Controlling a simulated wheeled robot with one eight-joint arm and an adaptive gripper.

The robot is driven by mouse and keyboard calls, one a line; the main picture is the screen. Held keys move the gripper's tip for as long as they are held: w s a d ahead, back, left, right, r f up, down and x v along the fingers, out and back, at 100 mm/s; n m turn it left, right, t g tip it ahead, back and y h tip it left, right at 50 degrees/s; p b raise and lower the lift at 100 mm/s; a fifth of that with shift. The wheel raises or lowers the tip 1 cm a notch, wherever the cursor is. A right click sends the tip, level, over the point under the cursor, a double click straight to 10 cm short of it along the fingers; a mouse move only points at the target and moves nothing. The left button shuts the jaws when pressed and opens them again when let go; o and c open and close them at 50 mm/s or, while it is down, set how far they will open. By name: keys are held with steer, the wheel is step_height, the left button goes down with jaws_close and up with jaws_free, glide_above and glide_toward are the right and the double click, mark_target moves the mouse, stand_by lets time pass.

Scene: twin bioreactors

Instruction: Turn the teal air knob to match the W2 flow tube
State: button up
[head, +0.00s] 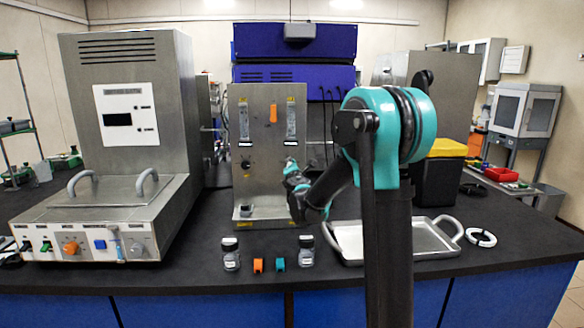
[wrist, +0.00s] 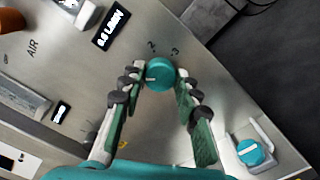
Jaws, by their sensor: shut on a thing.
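The teal air knob (wrist: 161,73) sits on the steel panel in the wrist view, with a white pointer mark on its left side. The numbers 2 and 3 are printed beyond it. My gripper (wrist: 157,80) is shut on the knob, one finger at each side. In the head view my gripper (head: 291,170) is at the right side of the panel (head: 262,130) and hides the knob. Two flow tubes stand on the panel, a left one (head: 244,120) and a right one (head: 291,120). Their float levels are too small to read.
An orange part (head: 273,110) sits between the tubes. Two small bottles (head: 231,254) (head: 306,251) stand in front of the panel. A metal tray (head: 395,240) lies at right, and a bench instrument (head: 125,140) stands at left.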

steer(key=shift+s+f+m, duration=0.1)
steer(key=shift+m, duration=12.9)
steer(key=o, duration=1.2)
steer(key=shift+c, duration=0.2)
steer(key=s, duration=1.2)
